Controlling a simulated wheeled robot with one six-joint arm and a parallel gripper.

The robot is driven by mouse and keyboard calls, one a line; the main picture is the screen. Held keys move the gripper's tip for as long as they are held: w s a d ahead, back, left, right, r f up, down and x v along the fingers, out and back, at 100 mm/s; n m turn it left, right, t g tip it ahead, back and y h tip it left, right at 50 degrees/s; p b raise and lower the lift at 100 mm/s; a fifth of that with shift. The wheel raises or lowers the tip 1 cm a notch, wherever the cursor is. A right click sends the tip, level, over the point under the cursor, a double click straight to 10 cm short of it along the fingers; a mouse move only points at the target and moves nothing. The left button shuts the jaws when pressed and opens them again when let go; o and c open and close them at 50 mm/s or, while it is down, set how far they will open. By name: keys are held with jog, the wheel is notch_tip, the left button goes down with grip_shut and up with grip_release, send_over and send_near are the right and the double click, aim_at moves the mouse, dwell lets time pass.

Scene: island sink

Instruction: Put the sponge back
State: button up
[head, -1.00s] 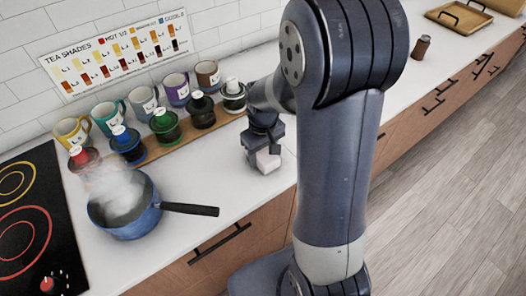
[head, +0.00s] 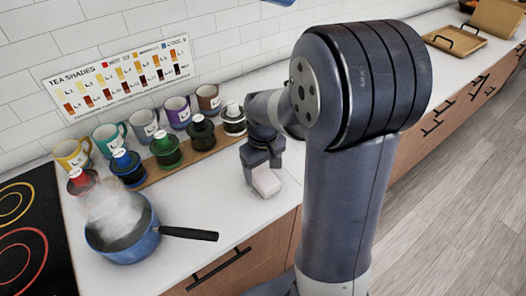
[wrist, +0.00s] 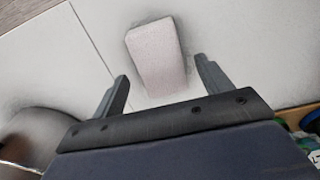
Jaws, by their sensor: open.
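The sponge is a pale pinkish block (head: 265,182) on the white counter, near its front edge and right of the pot handle. My gripper (head: 262,170) is just above it, pointing down, and partly covers its top end in the head view. In the wrist view the sponge (wrist: 157,55) lies flat ahead of and between the two spread fingers (wrist: 161,70). The fingers are open, with a gap on each side of the sponge, and do not appear to touch it.
A steaming blue pot (head: 128,240) stands at the left beside the black hob (head: 25,235). Several coloured jars stand on a wooden strip (head: 180,165), with mugs behind them (head: 178,112). A wooden tray (head: 455,42) is at the far right. Counter around the sponge is clear.

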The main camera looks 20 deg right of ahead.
aim_at(263, 176)
notch_tip(263, 176, up, 9)
jog(key=shift+f, duration=0.2)
jog(key=shift+f, duration=0.1)
notch_tip(263, 176, down, 12)
jog(key=shift+f, duration=0.25)
jog(key=shift+r, duration=2.1)
jog(key=shift+f, duration=0.1)
